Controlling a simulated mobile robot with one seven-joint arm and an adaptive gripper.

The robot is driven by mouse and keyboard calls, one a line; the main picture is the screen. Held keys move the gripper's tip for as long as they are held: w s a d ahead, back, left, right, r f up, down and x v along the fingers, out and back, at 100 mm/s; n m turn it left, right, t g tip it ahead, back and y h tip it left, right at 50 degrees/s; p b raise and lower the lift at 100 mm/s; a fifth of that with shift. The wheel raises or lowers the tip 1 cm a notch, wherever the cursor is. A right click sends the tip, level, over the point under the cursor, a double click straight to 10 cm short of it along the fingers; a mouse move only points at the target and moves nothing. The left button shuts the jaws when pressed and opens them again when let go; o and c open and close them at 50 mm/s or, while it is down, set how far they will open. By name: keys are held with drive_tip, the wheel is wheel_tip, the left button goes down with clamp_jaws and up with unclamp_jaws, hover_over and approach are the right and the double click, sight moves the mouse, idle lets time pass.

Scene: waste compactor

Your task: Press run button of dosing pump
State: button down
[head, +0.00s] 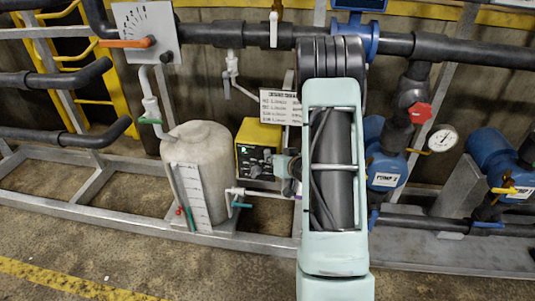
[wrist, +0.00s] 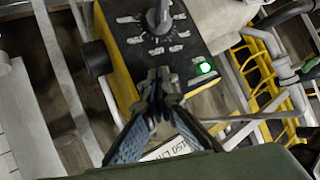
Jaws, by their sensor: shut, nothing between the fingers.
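The dosing pump (head: 253,137) is a yellow box with a black front panel, right of the pale tank in the head view. In the wrist view the dosing pump (wrist: 128,55) shows its yellow side and black panel, tilted in the picture. The panel carries a dark dial knob (wrist: 158,18) and several small labels. A round button (wrist: 204,67) glows green near the panel's lower right corner. My gripper (wrist: 160,78) is shut and empty, its tips in front of the panel, left of the green button. I cannot tell whether they touch the panel.
The pale tank (head: 200,150) stands close left of the pump, with a white sign (head: 281,105) above right. Blue pumps (head: 387,170) and dark pipes (head: 450,50) lie to the right. A metal frame (head: 110,205) runs along the floor; the floor in front is clear.

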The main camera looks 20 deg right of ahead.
drive_tip(key=shift+w+d+r, duration=0.15)
drive_tip(key=shift+w+d, duration=0.05)
drive_tip(key=shift+w, duration=0.1)
drive_tip(key=shift+a+r, duration=0.1)
idle(0.5)
drive_tip(key=s+a+b, duration=0.1)
drive_tip(key=s+a, duration=0.2)
drive_tip(key=s, duration=0.2)
drive_tip(key=shift+s+a+f, duration=0.2)
drive_tip(key=shift+a, duration=0.1)
idle(0.3)
